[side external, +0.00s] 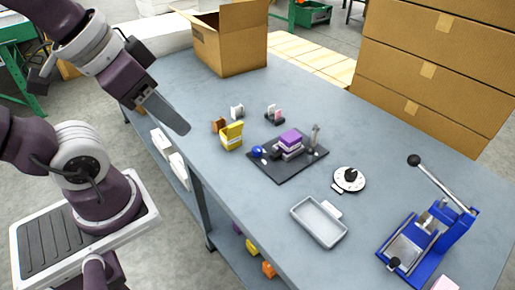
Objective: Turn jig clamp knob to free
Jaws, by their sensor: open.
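A round white dial with a black knob (350,176) lies on the grey table, right of the black jig plate (284,171). A small white tag sits at its lower left edge; I cannot read its setting. The jig plate carries a purple block (291,138) on grey parts, a blue ball-shaped knob (258,152) at its left and an upright grey lever (314,135) at its right. I cannot tell from the picture which knob is the clamp's. My gripper (178,122) is open and empty, above the table's left edge, well left of the jig and the dial.
A grey tray (320,222) and a blue lever press (430,235) stand to the right. An open carton (231,40) is at the back; stacked cartons (435,65) rise behind the table.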

